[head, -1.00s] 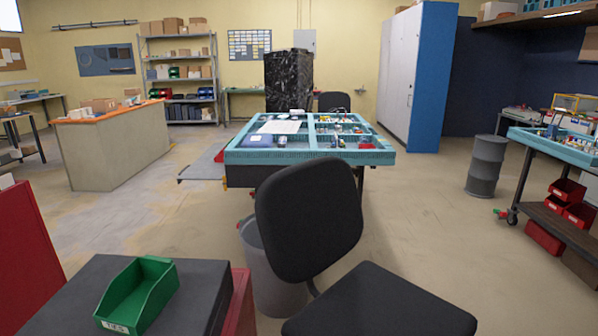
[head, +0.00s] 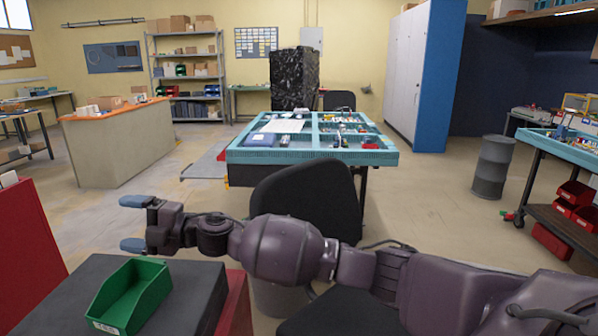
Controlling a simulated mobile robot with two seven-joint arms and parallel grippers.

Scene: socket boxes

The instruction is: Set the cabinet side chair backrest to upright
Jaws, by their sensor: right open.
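The black chair's backrest (head: 312,192) stands in front of the teal table in the head view and looks tilted. Its seat (head: 330,314) shows below, partly hidden by my right arm. My right arm comes in from the right and crosses in front of the lower backrest. My right gripper (head: 132,223) is open and empty, its fingers pointing left, above and behind the green bin. It is well to the left of the backrest. Whether the arm touches the chair I cannot tell. My left gripper is not in view. A second dark chair (head: 339,101) stands behind the table.
A green bin (head: 128,298) sits on a dark-topped red cabinet (head: 85,268) at the front left. A teal divided table (head: 310,157) stands beyond the chair. A grey bin stands partly hidden below my arm. Floor (head: 440,210) to the right is clear.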

